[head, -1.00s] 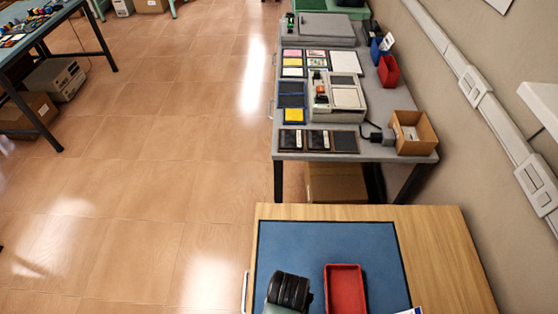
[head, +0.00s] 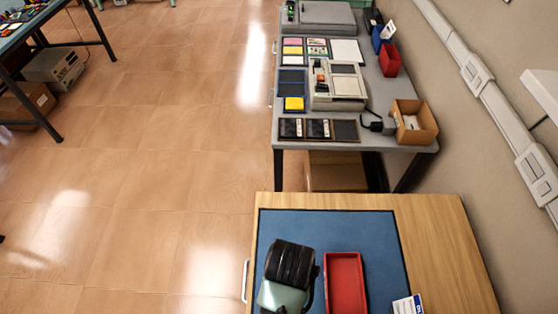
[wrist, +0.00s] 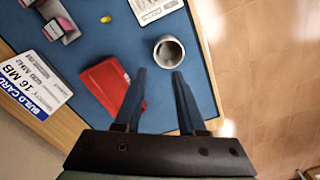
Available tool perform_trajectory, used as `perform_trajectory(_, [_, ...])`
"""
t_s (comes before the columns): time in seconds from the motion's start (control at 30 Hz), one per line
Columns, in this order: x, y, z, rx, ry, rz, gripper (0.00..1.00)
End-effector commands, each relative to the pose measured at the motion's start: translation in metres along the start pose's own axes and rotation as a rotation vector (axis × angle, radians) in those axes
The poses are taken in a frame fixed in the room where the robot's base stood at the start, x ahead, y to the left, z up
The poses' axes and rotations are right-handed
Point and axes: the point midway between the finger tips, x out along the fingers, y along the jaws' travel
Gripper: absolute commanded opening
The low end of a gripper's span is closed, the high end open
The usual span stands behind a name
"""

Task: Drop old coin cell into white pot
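A pale grey-white round pot (wrist: 169,52) with a dark inside stands on the blue mat (wrist: 215,95) in the wrist view. My gripper (wrist: 159,72) is open, its two dark fingers apart with only blue mat visible between them. The pot appears just beyond the fingertips; their height above the mat is unclear. A red tray (wrist: 106,82) lies left of the fingers, partly behind the left one; it also shows in the head view (head: 345,285). I cannot make out a coin cell in either view. The pot does not show in the head view.
A printed card (wrist: 35,85) lies at the mat's left edge in the wrist view. A pink-and-grey item (wrist: 62,24), a small yellow object (wrist: 103,18) and a pale device (wrist: 155,8) are at the top. A grey table (head: 390,150) with several items stands beyond the wooden desk (head: 440,235).

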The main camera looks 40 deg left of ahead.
Motion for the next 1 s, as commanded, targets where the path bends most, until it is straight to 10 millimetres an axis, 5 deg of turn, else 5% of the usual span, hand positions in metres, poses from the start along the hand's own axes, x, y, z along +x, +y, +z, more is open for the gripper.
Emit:
perform_trajectory(0.3, [-0.041,0.0,-0.001,0.001,0.002,0.0,0.39])
perform_trajectory(0.83, [-0.045,0.0,-0.002,0.001,0.005,-0.001,0.39])
perform_trajectory(1.0, [-0.069,-0.003,-0.045,0.009,0.169,-0.042,0.39])
